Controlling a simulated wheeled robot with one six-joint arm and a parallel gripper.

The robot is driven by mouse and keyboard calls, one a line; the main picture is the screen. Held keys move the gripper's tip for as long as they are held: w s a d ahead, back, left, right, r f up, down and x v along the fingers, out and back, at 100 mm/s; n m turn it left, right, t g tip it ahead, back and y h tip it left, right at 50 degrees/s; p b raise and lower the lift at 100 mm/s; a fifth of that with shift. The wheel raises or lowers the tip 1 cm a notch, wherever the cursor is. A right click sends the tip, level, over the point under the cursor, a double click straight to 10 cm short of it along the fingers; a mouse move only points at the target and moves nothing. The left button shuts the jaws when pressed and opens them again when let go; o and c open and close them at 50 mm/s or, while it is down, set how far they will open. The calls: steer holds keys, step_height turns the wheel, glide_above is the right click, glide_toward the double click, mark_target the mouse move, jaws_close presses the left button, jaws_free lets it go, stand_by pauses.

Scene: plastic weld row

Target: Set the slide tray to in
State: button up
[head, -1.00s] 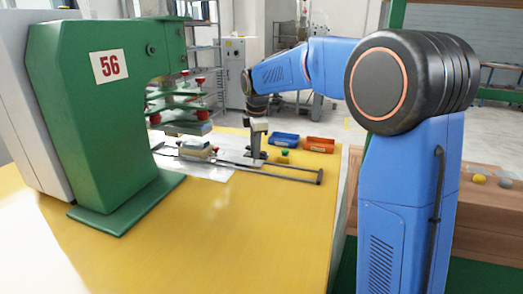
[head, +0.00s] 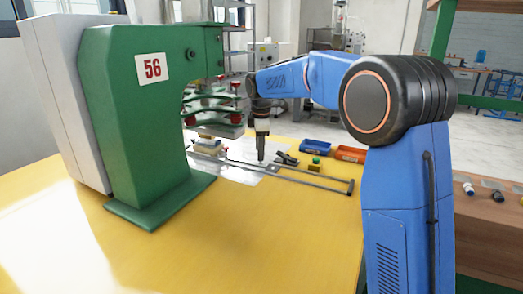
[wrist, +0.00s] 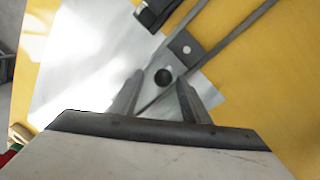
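The slide tray assembly shows in the head view as two thin dark rails (head: 315,182) running from under the green press to a crossbar at the right. A pale fixture block (head: 208,146) sits at the press end. In the wrist view, a small dark plate (wrist: 185,47) with a hole lies between the rails, and a round black knob (wrist: 164,77) stands near it. My gripper (head: 261,158) points down over the rails. In the wrist view its fingers (wrist: 160,80) are apart, with the knob seen between their tips. I cannot tell whether they touch it.
The green press (head: 135,110) marked 56 stands left. A blue bin (head: 315,145) and an orange bin (head: 350,154) lie behind the rails, with a small green item (head: 316,162) and a black tool (head: 287,158) nearby. The yellow tabletop (head: 250,235) in front is clear.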

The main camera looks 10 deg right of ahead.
steer(key=s+r, duration=0.3)
steer(key=r, duration=1.4)
steer(key=shift+s, duration=0.2)
